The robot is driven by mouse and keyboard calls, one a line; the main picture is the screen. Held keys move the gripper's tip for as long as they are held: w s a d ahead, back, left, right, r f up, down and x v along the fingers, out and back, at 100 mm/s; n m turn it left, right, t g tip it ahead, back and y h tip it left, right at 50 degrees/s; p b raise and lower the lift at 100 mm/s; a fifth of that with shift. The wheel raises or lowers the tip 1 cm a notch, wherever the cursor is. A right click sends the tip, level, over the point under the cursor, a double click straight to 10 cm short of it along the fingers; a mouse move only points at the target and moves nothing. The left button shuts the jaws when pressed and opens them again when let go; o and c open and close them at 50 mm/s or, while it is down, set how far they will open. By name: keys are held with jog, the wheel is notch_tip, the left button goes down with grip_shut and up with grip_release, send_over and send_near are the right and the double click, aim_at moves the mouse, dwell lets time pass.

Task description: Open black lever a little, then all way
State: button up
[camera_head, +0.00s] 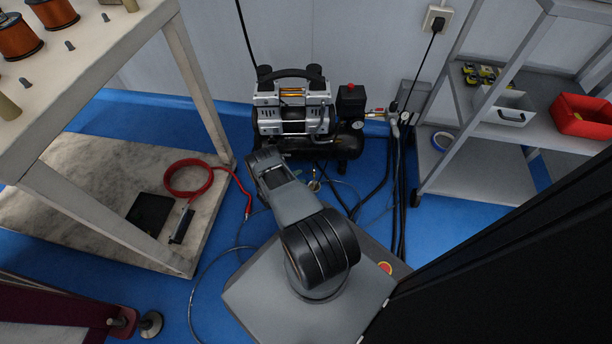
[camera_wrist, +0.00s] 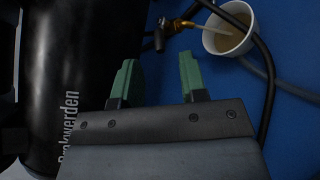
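The black lever (camera_wrist: 160,36) sits on a small brass valve (camera_wrist: 182,24) at the top centre of the wrist view. My gripper (camera_wrist: 158,62) is open, its two green fingers apart with nothing between them. The lever is just beyond the fingertips, roughly in line with the gap, and I see no contact. The compressor's black tank (camera_wrist: 85,70) fills the left of that view. The lever is too small to make out there.
A white cup (camera_wrist: 228,30) with a brownish inside stands right of the valve, the brass outlet reaching to its rim. Black hoses (camera_wrist: 264,75) curve around it. A workbench (camera_head: 95,75) is at left and a grey shelf cart (camera_head: 480,165) at right. Cables lie on the blue floor.

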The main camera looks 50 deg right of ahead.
aim_at(310, 171)
jog(key=shift+b+x, duration=0.65)
jog(key=shift+x, duration=1.7)
grip_shut()
